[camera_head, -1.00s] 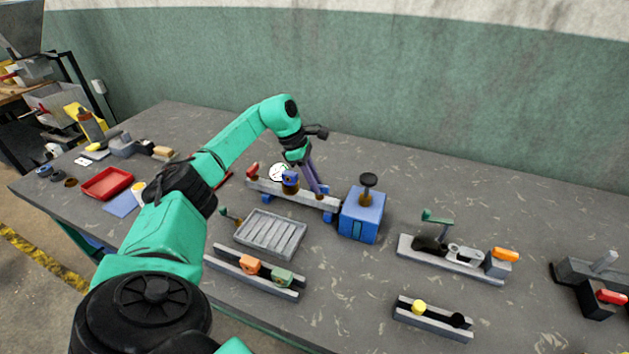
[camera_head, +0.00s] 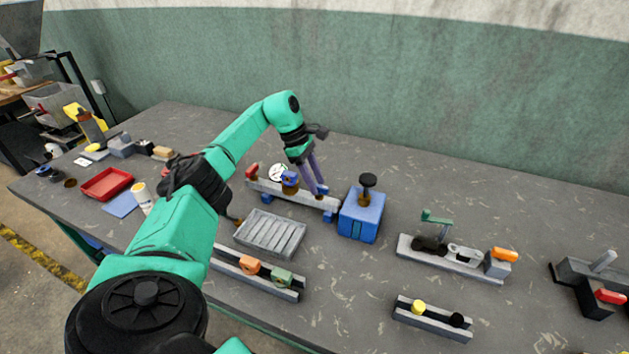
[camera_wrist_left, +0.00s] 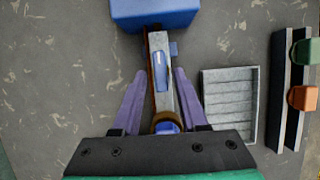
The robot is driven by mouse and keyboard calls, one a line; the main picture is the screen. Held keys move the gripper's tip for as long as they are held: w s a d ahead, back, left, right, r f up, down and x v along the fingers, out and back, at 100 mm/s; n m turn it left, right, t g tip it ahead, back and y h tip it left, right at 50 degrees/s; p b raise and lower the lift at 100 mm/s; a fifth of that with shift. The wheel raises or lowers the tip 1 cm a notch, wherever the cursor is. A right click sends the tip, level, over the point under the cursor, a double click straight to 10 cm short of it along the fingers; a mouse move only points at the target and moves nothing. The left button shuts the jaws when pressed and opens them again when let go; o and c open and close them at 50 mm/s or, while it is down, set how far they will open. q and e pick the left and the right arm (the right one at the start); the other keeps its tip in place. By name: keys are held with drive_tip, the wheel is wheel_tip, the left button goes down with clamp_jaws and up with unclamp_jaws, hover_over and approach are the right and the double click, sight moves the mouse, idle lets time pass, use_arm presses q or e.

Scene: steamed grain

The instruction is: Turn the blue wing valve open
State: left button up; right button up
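My left gripper (camera_head: 321,190) is open and points down over the pipe rail (camera_head: 264,187) on the table. In the left wrist view its fingers (camera_wrist_left: 161,78) straddle the rail. A narrow blue wing handle (camera_wrist_left: 160,72) lies lengthwise along the rail between the fingertips, with a gap on each side. In the head view the fingers mostly hide this handle. A round blue part with a brown ring (camera_wrist_left: 166,127) sits nearer the palm; it also shows in the head view (camera_head: 290,178), left of the fingers. My right gripper is not in view.
A blue box with a black knob (camera_head: 361,217) stands at the rail's right end. A white gauge (camera_head: 277,172) and a red handle (camera_head: 252,170) are at its left. A grey ribbed tray (camera_head: 270,234) lies in front. Other fixtures stand to the right, with bare table between.

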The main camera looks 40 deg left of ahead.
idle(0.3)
use_arm(q)
drive_tip(key=shift+a+r, duration=0.15)
drive_tip(key=shift+r, duration=0.15)
drive_tip(key=v, duration=1.4)
drive_tip(key=shift+p, duration=0.35)
drive_tip(key=shift+s, duration=0.1)
